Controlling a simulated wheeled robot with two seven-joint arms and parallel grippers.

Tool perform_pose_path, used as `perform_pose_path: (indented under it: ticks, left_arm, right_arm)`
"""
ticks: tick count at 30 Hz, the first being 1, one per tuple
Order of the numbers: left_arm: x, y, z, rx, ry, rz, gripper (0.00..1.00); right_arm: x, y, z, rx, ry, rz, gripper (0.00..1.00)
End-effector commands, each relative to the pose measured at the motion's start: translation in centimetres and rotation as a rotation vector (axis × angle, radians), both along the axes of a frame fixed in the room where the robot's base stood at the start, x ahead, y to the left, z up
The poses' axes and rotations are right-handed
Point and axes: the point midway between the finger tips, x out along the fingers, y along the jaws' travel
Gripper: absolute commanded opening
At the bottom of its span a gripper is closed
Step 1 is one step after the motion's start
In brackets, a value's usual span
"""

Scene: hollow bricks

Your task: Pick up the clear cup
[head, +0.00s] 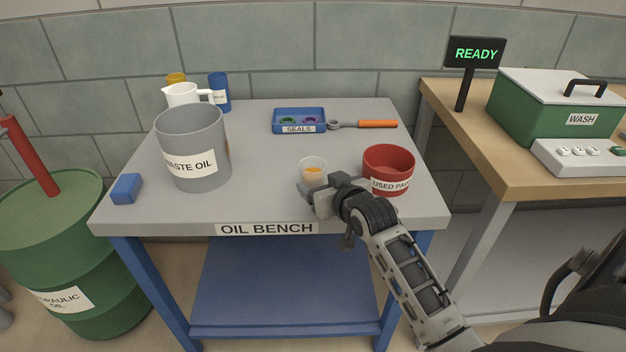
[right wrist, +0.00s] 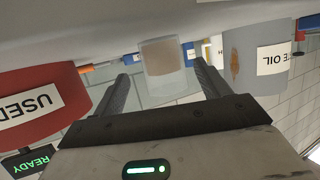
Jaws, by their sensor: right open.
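The clear cup (head: 313,172) with orange liquid stands upright near the front of the grey oil bench (head: 270,205). My right gripper (head: 309,190) is open at the near side of the cup, low over the bench top. In the right wrist view the cup (right wrist: 163,68) shows between the two fingers of the gripper (right wrist: 162,76), with a gap on each side. How far the cup reaches in between the fingertips is hard to tell. The gripper hides the cup's lower part in the head view. My left gripper is not in view.
A red used-parts bin (head: 388,165) stands close right of the cup. A grey waste oil bucket (head: 192,140) stands to the left, a blue block (head: 126,188) beyond it. A blue seals tray (head: 290,117) and orange-handled wrench (head: 375,124) lie behind. Bench between bucket and cup is clear.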

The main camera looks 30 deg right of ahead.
Motion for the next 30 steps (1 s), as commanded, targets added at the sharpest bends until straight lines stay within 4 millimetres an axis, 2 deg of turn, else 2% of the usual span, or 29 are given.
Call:
perform_pose_path:
  ticks: [12,20,25,26,30]
  left_arm:
    - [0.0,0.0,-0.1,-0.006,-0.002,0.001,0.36]
    - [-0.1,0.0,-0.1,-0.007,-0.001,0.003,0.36]
    - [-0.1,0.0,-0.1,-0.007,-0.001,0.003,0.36]
    - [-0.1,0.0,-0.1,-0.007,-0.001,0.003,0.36]
    - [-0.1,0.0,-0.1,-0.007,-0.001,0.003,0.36]
  right_arm:
    - [4.6,-0.4,-2.0,-0.001,0.0,0.0,0.75]
    - [4.8,-0.4,-2.1,-0.001,0.0,0.001,0.75]
    - [4.8,-0.4,-2.1,-0.001,0.0,0.0,0.31]
    - [4.8,-0.4,-2.1,-0.001,0.0,0.0,0.27]
    - [4.8,-0.4,-2.1,-0.001,0.0,0.0,0.27]
